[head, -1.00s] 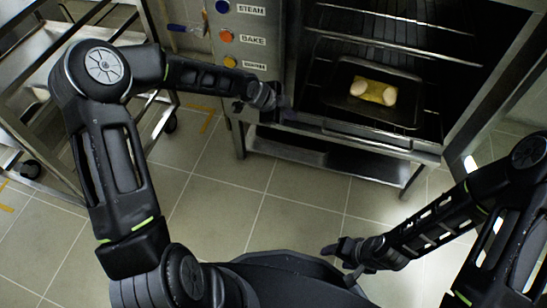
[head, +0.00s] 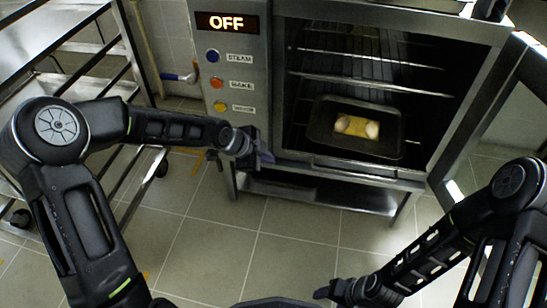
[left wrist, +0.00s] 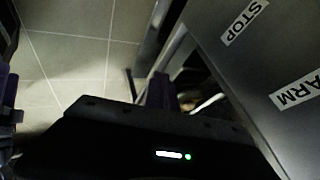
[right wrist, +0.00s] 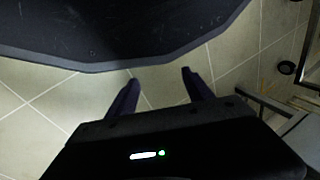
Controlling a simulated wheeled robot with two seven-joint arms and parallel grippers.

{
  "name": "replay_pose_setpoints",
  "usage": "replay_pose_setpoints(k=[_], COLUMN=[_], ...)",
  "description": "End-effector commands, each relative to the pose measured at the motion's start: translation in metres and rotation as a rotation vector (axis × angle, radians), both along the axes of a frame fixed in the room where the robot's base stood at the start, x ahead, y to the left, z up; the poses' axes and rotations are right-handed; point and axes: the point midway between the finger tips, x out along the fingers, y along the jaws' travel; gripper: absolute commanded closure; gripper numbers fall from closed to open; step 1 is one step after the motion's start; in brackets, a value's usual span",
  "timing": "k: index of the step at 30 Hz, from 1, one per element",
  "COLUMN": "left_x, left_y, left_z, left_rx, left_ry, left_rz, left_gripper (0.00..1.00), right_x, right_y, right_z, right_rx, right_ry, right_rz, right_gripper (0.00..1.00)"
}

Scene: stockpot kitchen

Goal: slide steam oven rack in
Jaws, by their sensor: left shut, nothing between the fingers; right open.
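The steam oven (head: 262,60) stands open, its door (head: 505,85) swung out to the right. Wire racks (head: 375,82) run across the cavity. A dark tray (head: 390,140) sits low inside, behind the front sill, holding a yellow piece with pale rounded items at its ends. I cannot tell how far in the rack under it sits. My left gripper (head: 264,158) is shut and empty, at the oven's lower front left of the opening; its closed fingers show in the left wrist view (left wrist: 161,92). My right gripper (head: 322,293) is open and empty over the floor, far from the oven.
The oven display (head: 227,22) reads OFF above blue, red and yellow buttons. A metal rack cart (head: 75,47) stands at the left. The tiled floor (head: 290,240) before the oven is clear. The open door bounds the right side.

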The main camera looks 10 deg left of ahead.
Motion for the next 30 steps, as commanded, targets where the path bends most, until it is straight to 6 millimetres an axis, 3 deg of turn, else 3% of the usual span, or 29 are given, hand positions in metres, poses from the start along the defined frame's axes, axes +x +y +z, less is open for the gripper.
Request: replay_pose_setpoints(k=[1,6,18,26,30], left_x=[-0.005,-0.016,-0.021,-0.022,-0.035], left_y=[0.006,0.014,0.017,0.015,-0.002], left_z=[0.013,0.031,0.035,0.035,0.026], left_rx=[0.0,-0.001,0.0,-0.005,-0.077], left_ry=[0.001,0.001,0.0,0.005,0.071], left_rz=[0.004,0.003,0.0,0.003,0.063], left_gripper=[1.0,1.0,1.0,1.0,1.0], right_x=[-0.001,-0.005,-0.006,-0.005,0.016], right_y=[0.001,0.004,0.006,0.006,0.001], right_z=[0.01,0.021,0.022,0.024,0.041], right_rx=[0.002,0.006,0.009,0.01,0.028], right_ry=[0.002,0.008,0.01,0.006,-0.063], right_rz=[0.003,0.011,0.014,0.017,0.069], right_gripper=[0.4,0.4,0.4,0.6,0.72])
